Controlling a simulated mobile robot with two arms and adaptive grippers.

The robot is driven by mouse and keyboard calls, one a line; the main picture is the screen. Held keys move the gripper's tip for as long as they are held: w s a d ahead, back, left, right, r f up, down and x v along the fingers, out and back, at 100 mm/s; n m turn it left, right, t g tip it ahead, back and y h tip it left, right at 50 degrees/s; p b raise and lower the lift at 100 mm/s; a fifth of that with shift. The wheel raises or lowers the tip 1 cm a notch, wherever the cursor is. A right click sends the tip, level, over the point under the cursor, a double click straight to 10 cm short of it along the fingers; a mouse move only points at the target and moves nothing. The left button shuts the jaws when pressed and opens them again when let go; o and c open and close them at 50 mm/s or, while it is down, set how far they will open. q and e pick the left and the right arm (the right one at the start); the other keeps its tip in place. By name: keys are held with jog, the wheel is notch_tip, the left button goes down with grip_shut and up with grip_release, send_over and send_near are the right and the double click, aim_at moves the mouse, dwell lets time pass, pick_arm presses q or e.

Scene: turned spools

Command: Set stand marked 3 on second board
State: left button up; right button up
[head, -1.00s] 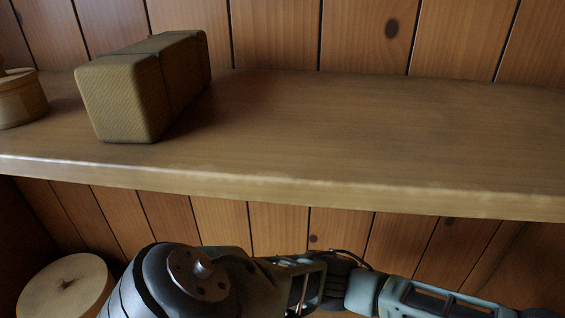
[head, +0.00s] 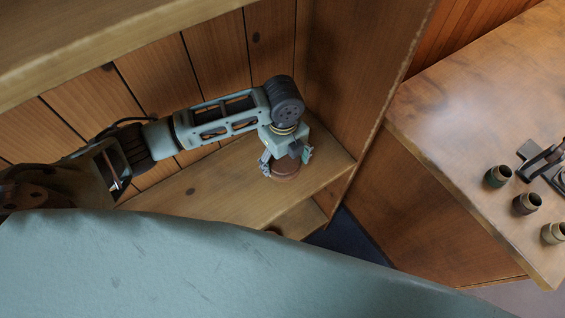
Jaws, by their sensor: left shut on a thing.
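My left gripper (head: 286,162) points down over the right end of a wooden shelf board (head: 228,191). It is shut on a reddish-brown round stand (head: 286,174), whose top is largely hidden by the fingers. No number shows on the stand at this size. The stand is at or just above the board, near its right end; I cannot tell whether it rests there. My right gripper is out of view.
A higher board (head: 120,40) crosses the upper left. A wooden side panel (head: 345,85) closes the shelf on the right. Beyond it is a table (head: 460,125) with several small cups, one of them dark green (head: 497,176). Part of a lower board (head: 300,219) shows below.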

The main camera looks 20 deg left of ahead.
aim_at(283, 167)
pick_arm(q)
notch_tip(283, 167, down, 3)
jog(key=shift+f+p, duration=0.2)
jog(key=shift+p, duration=0.3)
jog(key=shift+f, duration=0.3)
jog(key=shift+f, duration=0.15)
jog(key=o, duration=1.3)
notch_tip(283, 167, up, 12)
jog(key=shift+r+b, duration=0.15)
jog(key=shift+b, duration=0.6)
